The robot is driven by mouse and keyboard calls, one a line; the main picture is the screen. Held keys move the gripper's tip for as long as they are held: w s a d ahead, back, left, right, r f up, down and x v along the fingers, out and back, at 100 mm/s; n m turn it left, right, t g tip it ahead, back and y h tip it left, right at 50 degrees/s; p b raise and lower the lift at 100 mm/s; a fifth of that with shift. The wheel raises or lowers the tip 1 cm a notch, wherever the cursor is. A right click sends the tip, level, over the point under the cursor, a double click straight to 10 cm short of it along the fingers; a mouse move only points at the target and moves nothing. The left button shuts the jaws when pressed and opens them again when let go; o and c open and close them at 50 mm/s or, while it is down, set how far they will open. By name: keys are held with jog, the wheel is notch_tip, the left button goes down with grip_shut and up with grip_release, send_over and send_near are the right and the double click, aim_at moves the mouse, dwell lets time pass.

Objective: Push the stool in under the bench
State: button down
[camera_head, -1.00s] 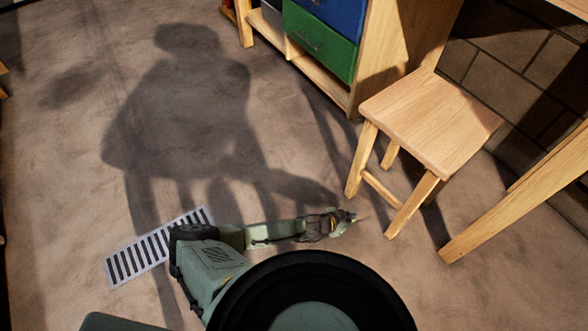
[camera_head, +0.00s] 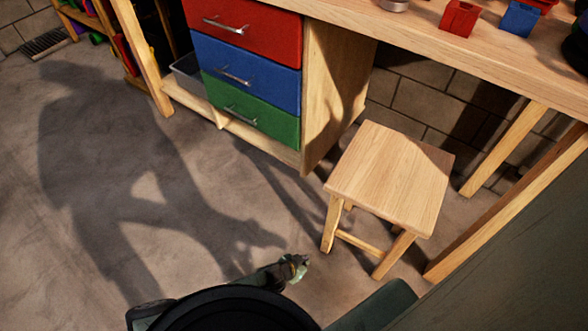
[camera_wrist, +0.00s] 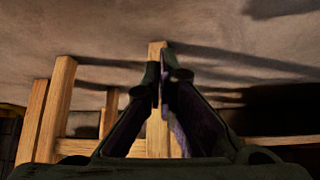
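The stool (camera_head: 392,175) is light wood with a square seat and stands upright on the floor. In the head view it is in front of the gap between the drawer cabinet and the bench's right legs. The wooden bench (camera_head: 440,50) runs across the top right. My gripper (camera_head: 304,262) is low, left of the stool's near legs and apart from them in the head view. In the wrist view my gripper (camera_wrist: 161,76) has its fingertips together with nothing visibly held. Wooden posts (camera_wrist: 60,105) show behind the fingers; which are stool legs is hard to tell.
The cabinet with red, blue and green drawers (camera_head: 250,75) stands left of the stool. A slanting bench leg (camera_head: 500,205) is to its right. A block wall (camera_head: 415,110) is behind. The floor (camera_head: 200,200) at left is clear. Small red and blue bins (camera_head: 519,18) sit on the bench.

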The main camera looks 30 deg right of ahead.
aim_at(325, 242)
jog(key=shift+w+d+b, duration=0.4)
jog(key=shift+d+b, duration=0.1)
jog(key=shift+d, duration=1.05)
jog(key=shift+w+d+b, duration=0.35)
jog(key=shift+d+b, duration=0.2)
jog(key=shift+d, duration=0.95)
jog(key=shift+w+d+b, duration=0.4)
jog(key=shift+d+b, duration=0.1)
jog(key=shift+d, duration=1.05)
jog(key=shift+d+r, duration=0.1)
jog(key=shift+d, duration=0.05)
